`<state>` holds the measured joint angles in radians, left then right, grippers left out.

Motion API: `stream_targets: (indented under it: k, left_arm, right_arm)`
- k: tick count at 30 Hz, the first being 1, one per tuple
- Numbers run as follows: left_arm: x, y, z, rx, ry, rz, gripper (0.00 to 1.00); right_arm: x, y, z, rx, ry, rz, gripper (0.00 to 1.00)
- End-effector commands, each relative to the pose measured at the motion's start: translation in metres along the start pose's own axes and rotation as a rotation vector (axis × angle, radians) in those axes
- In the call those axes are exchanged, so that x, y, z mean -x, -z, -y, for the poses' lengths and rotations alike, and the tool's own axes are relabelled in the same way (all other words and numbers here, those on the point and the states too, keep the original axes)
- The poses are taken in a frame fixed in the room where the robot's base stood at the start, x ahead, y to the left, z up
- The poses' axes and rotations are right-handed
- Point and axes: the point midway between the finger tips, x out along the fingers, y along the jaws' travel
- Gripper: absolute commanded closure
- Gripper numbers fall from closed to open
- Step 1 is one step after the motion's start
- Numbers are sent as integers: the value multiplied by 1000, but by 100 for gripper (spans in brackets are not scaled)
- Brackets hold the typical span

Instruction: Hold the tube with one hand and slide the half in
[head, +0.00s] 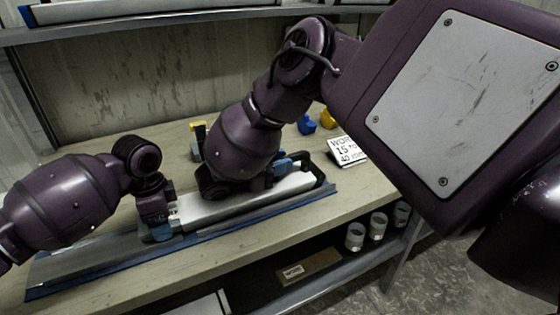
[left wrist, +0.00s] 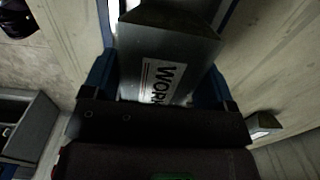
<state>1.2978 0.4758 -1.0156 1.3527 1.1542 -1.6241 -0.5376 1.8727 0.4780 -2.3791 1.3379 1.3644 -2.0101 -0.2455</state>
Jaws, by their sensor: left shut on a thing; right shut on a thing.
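A long pale grey-white piece (head: 235,206) lies along the bench on a blue-edged mat (head: 250,220); I cannot tell clearly where tube and half meet in it. My left gripper (head: 160,229) is shut at its left end. In the left wrist view the blue fingers (left wrist: 160,85) stand on both sides of a grey body with a white printed label (left wrist: 165,80), which I take for the tube. My right gripper (head: 283,165) is low at the right part of the pale piece, shut on what seems the half; its grip is largely hidden by my arm.
A black handle-like frame (head: 319,168) stands at the right end. Below the bench are several cups (head: 377,226) and a cardboard box (head: 308,266).

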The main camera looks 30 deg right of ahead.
Motion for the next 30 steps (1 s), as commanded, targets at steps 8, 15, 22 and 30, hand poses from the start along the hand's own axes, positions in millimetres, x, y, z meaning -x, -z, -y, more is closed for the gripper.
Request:
stream_targets:
  k: [8,15,22,30]
  left_arm:
    - [0,7,0,-2,0,-2,43]
    - [-1,12,0,-1,-1,-1,43]
    - [-1,16,0,-1,-1,-1,43]
    - [-1,18,0,-1,-1,-1,43]
  right_arm:
    - [0,2,1,2,0,-2,100]
    - [0,2,1,2,0,-2,100]
    - [0,2,1,2,0,-2,100]
    - [0,2,1,2,0,-2,100]
